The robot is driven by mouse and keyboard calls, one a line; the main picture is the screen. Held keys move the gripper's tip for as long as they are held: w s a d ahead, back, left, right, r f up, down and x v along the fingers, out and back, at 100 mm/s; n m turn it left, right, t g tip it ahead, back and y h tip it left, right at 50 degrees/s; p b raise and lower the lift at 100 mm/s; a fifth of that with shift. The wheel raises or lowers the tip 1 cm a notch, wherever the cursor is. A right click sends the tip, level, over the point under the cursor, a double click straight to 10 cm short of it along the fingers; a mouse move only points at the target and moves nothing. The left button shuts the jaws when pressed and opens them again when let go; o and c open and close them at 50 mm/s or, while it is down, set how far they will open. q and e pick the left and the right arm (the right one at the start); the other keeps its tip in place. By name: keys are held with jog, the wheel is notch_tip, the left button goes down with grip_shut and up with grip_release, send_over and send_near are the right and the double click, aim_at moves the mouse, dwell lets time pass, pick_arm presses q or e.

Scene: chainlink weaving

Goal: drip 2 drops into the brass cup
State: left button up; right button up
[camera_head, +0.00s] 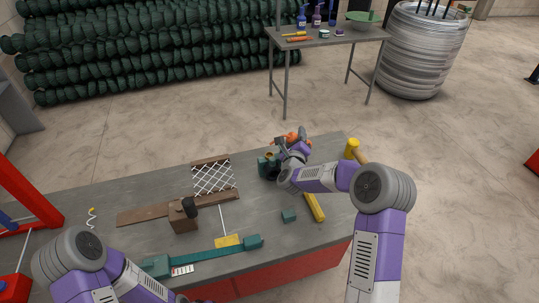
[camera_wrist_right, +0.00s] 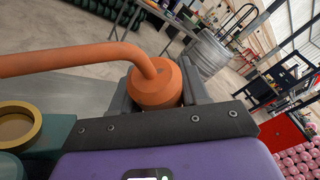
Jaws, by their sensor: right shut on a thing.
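My right gripper (camera_wrist_right: 165,95) is shut on an orange can (camera_wrist_right: 157,82) with a long thin spout. In the wrist view the spout runs left, above the brass cup's side of the picture. The orange can also shows in the head view (camera_head: 291,138), over the back of the workbench. The brass cup (camera_wrist_right: 17,127) is a round, gold-rimmed cup in a teal holder (camera_wrist_right: 55,130), left of my right gripper. The teal holder stands on the bench in the head view (camera_head: 266,168). No drop is visible. My left gripper is outside the head view; only my left arm shows.
On the grey bench (camera_head: 145,198) lie a wire mesh piece (camera_head: 213,179), a brown block with a black knob (camera_head: 183,222), a long teal tool (camera_head: 215,252), a small teal block (camera_head: 289,215), a yellow bar (camera_head: 315,207) and a yellow-headed tool (camera_head: 352,148).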

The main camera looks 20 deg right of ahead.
jog(key=shift+r, duration=0.15)
jog(key=shift+r+p, duration=1.15)
jog(key=shift+r, duration=2.3)
jog(key=shift+m+g+y+b, duration=0.3)
jog(key=shift+m+b, duration=0.25)
jog(key=shift+m, duration=0.25)
jog(key=shift+d+m+g+y+b, duration=0.1)
jog(key=shift+m+g+y+b, duration=0.25)
jog(key=shift+m, duration=0.35)
jog(key=m+g+y, duration=0.1)
jog(key=m, duration=0.1)
jog(key=shift+m, duration=0.3)
jog(key=shift+m+g+y, duration=0.25)
jog(key=shift+m+y, duration=0.45)
jog(key=shift+y, duration=0.15)
